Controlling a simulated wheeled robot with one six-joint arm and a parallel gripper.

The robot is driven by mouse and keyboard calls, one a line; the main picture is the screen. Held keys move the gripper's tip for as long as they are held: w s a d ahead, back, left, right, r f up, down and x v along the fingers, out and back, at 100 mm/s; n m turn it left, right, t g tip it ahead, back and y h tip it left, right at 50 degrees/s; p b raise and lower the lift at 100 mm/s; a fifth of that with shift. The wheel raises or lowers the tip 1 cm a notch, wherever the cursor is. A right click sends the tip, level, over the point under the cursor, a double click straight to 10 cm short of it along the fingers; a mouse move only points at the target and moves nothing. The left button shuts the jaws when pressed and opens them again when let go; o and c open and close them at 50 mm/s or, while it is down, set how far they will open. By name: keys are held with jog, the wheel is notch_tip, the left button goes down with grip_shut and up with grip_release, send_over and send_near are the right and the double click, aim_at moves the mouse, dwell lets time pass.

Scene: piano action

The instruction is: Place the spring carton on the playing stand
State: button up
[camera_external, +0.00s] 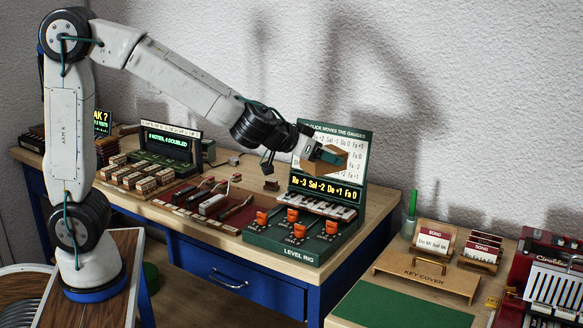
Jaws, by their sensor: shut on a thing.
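My gripper (314,150) is at the end of the outstretched arm, in front of the upright panel of the green level rig (281,245). It is shut on a small brown carton with a dark green part, which looks like the spring carton (339,167). The carton is held up in the air, tilted, above the rig's small keyboard and in front of its lit display. Its lettering is too small to read. No thing in view is labelled as the playing stand, so I cannot tell which one it is.
Orange sliders (292,215) stand on the rig's front. Left are a maroon mat (180,211) with tools, wooden blocks (136,177) and a green-lit display (168,141). A separate table at right holds a key cover (428,275), song cards (434,241) and a red machine (548,270).

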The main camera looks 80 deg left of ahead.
notch_tip(320, 180, up, 4)
jog(key=shift+f, duration=0.25)
jog(key=w+a+r+n+g+y, duration=0.1)
jog(key=a+n+g+y, duration=0.15)
jog(key=a, duration=0.65)
jog(key=w+a+r+n+g+y, duration=0.1)
jog(key=w+a+n+y, duration=0.2)
jog(key=a, duration=0.6)
jog(key=s+a+n+g+y, duration=0.2)
jog(key=s+a+n+g, duration=0.15)
jog(key=a, duration=0.75)
jog(key=s+a+n+g+y, duration=0.1)
jog(key=s+a+n+g, duration=0.25)
jog(key=a, duration=0.85)
jog(key=s+a+f+n+g+h, duration=0.25)
jog(key=s+a+n+g, duration=0.8)
jog(key=s+a, duration=0.95)
jog(key=shift+n+t+h, duration=0.3)
jog(key=shift+t+h, duration=0.1)
jog(key=shift+h, duration=0.1)
jog(key=f, duration=1.9)
jog(key=s+f, duration=0.1)
jog(key=f, duration=0.8)
jog(key=shift+f, duration=0.3)
